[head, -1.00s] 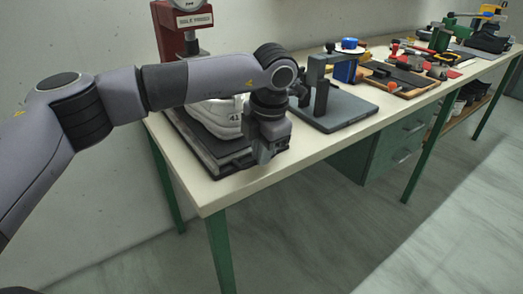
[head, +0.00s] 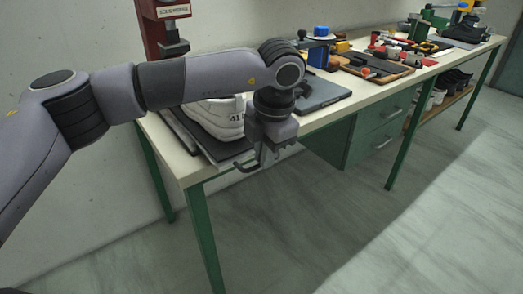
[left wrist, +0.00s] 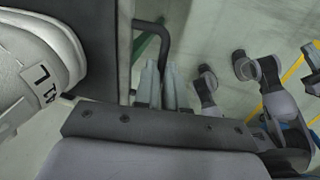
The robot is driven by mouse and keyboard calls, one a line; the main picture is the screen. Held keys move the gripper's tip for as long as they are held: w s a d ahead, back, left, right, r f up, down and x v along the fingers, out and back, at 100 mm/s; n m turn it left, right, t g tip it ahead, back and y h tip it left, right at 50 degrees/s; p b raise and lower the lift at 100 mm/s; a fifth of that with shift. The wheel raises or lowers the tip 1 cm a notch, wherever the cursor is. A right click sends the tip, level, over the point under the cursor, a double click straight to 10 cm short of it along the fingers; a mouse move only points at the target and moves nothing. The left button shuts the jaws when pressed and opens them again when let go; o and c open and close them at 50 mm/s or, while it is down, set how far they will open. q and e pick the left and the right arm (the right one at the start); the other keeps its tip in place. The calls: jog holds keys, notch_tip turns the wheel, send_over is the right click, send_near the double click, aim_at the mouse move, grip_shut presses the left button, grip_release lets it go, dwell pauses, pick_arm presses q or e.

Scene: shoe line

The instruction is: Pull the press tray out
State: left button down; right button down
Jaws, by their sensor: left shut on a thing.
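The red press (head: 152,28) stands at the back left of the bench. The dark press tray (head: 232,149) reaches the bench's front edge, and its handle (head: 246,167) sticks out past that edge. My left gripper (head: 265,160) is at the tray's front, shut on the handle. In the left wrist view its fingers (left wrist: 160,88) close on the black handle bar (left wrist: 164,42). My right gripper is not visible.
The bench top (head: 190,168) is bare near the front left corner. To the right stand a grey plate (head: 322,94) with a fixture, then several tools on mats. Green drawers (head: 378,128) hang under the bench. The floor in front is clear.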

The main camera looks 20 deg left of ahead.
pick_arm(q)
jog(key=shift+s+d+r, duration=0.1)
jog(key=shift+s+d, duration=0.15)
jog(key=shift+d, duration=0.1)
jog(key=c, duration=1.2)
grip_release()
notch_tip(320, 180, up, 7)
jog(key=d, duration=0.1)
jog(key=shift+s, duration=0.4)
